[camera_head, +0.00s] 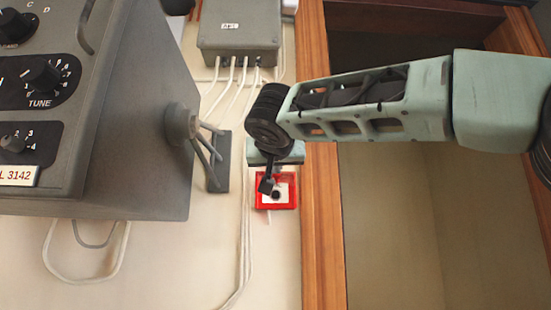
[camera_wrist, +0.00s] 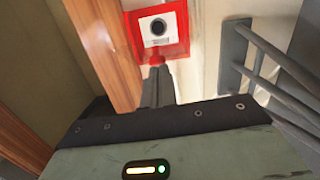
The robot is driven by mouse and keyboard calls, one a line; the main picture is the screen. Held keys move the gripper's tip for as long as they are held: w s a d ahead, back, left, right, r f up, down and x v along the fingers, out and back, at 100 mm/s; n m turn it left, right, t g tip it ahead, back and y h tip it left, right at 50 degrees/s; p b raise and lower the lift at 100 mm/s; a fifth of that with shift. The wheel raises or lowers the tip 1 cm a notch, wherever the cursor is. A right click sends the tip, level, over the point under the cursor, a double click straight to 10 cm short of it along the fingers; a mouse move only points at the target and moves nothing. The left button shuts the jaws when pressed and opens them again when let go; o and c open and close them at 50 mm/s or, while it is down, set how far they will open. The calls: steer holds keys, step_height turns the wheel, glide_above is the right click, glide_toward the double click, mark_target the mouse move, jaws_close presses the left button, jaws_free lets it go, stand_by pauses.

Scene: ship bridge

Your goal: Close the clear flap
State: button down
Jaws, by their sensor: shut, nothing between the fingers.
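A small red box (camera_head: 291,192) with a white face and a dark round button is fixed to the wall. It also shows at the top of the wrist view (camera_wrist: 180,48). I cannot clearly make out the clear flap or its angle in either view. A small pale sliver sticks out below the box in the head view; I cannot tell whether it is part of the flap. My gripper (camera_head: 267,185) is in front of the box's left part, shut and empty. In the wrist view its fingertips (camera_wrist: 157,68) are just below the box, beside a small red knob.
A grey console (camera_head: 95,190) with dials stands at left, its bracket (camera_head: 218,162) fixed to the wall near the box. Cables run down from a grey junction box (camera_head: 240,28) above. A wooden door frame (camera_head: 322,230) stands close on the right.

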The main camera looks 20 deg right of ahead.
steer(key=shift+w+d+f+t+h+b, duration=0.35)
steer(key=shift+w+f+t+b, duration=0.95)
steer(key=shift+b, duration=2.9)
steer(key=shift+w+d+f+t+h+b, duration=0.3)
steer(key=shift+w+f+t+b, duration=0.95)
steer(key=shift+b, duration=2.9)
steer(key=shift+w+d+f+t+h+b, duration=0.2)
steer(key=shift+w+f+t+h+b, duration=0.35)
steer(key=shift+f+b, duration=2.55)
step_height(320, 180, up, 2)
steer(key=shift+w+r+b, duration=0.15)
steer(key=shift+b, duration=0.95)
